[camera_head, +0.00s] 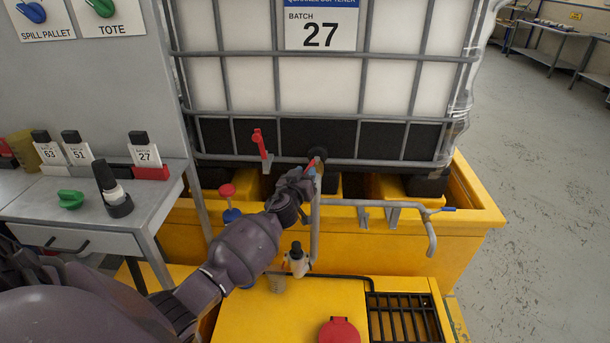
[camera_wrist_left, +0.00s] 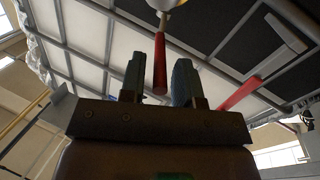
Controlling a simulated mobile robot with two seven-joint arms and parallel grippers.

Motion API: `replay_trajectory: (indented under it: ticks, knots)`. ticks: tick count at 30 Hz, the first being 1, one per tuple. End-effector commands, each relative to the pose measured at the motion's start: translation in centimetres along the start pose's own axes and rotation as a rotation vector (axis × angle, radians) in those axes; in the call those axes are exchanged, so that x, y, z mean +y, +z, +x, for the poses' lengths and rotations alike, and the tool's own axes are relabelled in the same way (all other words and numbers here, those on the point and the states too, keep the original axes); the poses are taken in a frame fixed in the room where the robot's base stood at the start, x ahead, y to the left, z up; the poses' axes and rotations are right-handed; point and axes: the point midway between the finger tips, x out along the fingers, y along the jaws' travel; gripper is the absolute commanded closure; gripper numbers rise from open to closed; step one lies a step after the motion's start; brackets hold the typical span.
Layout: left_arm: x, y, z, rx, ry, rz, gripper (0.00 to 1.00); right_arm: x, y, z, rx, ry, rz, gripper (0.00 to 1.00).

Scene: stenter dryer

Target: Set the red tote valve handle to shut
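The tote (camera_head: 350,80) is a white caged container marked batch 27. Its dark valve (camera_head: 317,155) sits low at the front, with a red handle (camera_head: 313,164) partly hidden behind my left gripper (camera_head: 308,178). In the left wrist view, a red handle (camera_wrist_left: 160,65) lies between the two fingers of my left gripper (camera_wrist_left: 158,82). Gaps show beside the handle, so the fingers look open around it. Whether either finger touches it is hard to tell. My right gripper is out of view.
A second red lever (camera_head: 261,144) stands left of the valve and also shows in the left wrist view (camera_wrist_left: 240,92). A grey pipe (camera_head: 375,203) runs over the yellow spill pallet (camera_head: 470,200). A side table (camera_head: 90,212) with bottles stands left. Floor at right is clear.

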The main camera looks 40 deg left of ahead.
Motion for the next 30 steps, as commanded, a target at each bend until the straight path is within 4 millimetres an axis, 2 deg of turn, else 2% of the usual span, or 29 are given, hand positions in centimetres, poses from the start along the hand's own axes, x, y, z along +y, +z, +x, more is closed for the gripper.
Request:
replay_trajectory:
  ticks: [1, 5, 6, 20, 30]
  knots:
    - [0.0, 0.0, 0.0, 0.0, 0.0, 0.0, 0.78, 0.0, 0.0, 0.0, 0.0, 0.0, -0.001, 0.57]
    - [0.0, 0.0, 0.0, 0.0, 0.0, 0.0, 0.98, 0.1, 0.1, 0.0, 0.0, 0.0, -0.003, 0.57]
    - [0.0, 0.0, 0.0, 0.0, 0.0, 0.0, 1.0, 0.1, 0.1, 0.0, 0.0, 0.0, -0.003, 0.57]
    - [-0.5, -0.2, 0.0, -0.007, 0.037, 0.001, 1.0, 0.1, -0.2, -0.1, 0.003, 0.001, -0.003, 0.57]
    - [-2.9, -0.8, 0.4, -0.048, 0.243, 0.006, 1.0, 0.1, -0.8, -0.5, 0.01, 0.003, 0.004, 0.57]
